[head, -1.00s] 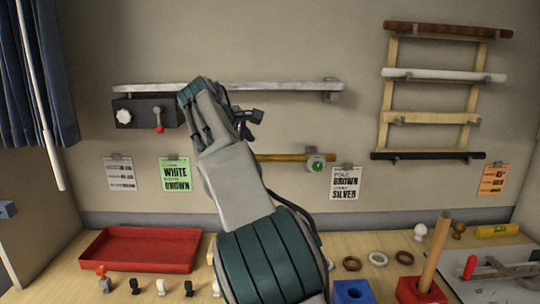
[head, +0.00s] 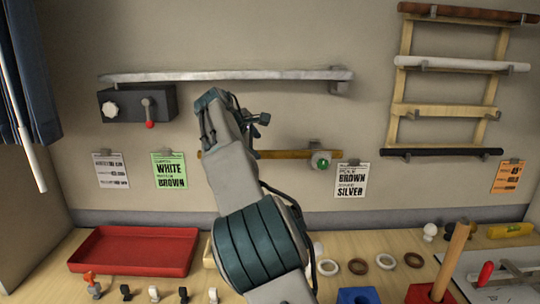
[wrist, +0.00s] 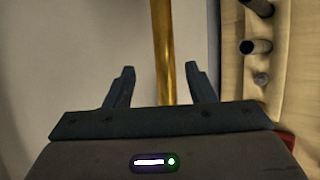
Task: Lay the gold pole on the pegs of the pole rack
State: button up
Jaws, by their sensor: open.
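The gold pole (head: 290,154) is held level on the wall in the head view, partly behind my arm. A bracket with a green button (head: 320,162) is at its right end. In the wrist view the gold pole (wrist: 163,50) runs upright between the open fingers of my gripper (wrist: 160,70); contact is not visible. In the head view my arm hides the fingers. The pole rack (head: 404,85) is a pale wooden frame on the wall at right. It bears a brown pole (head: 465,13), a white pole (head: 460,64) and a black pole (head: 440,152). Its third crossbar (head: 445,110) appears empty.
A silver rail (head: 230,76) runs above the gold pole, with a dark lever box (head: 140,104) beneath its left end. A red tray (head: 135,250), several small hooks, rings (head: 357,267) and an upright wooden rod (head: 452,258) stand on the table below.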

aim_at(265, 153)
jog(key=x, duration=0.4)
jog(key=shift+s+d+f, duration=0.15)
jog(key=shift+s+d, duration=0.05)
jog(key=shift+d, duration=0.15)
jog(key=shift+w+d+f, duration=0.15)
jog(key=shift+w+f, duration=0.2)
grip_shut()
